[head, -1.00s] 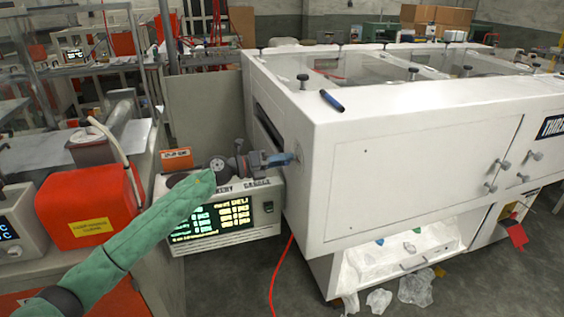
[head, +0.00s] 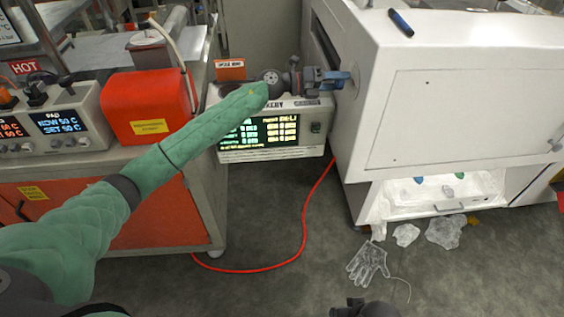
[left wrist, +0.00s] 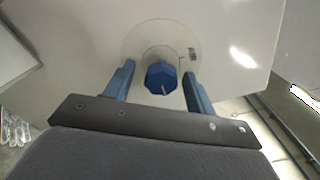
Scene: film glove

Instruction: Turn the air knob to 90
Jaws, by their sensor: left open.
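The air knob (left wrist: 161,77) is a blue, many-sided knob with a pale pointer line toward the lower edge in the left wrist view. It sits on a round pale dial plate (left wrist: 140,42) on the white machine's side. A small dark mark lies to its upper right; I cannot read it. My left gripper (left wrist: 158,72) is open, with one blue finger on each side of the knob and gaps showing. In the head view the left gripper (head: 335,79) is close to the machine's side face, and the knob is hidden by the fingers there.
The white machine (head: 440,120) fills the right. A display unit (head: 272,153) sits just below my left gripper. A red box (head: 148,106) stands on the bench at left. A red hose (head: 300,240) and clear film pieces (head: 445,231) lie on the floor.

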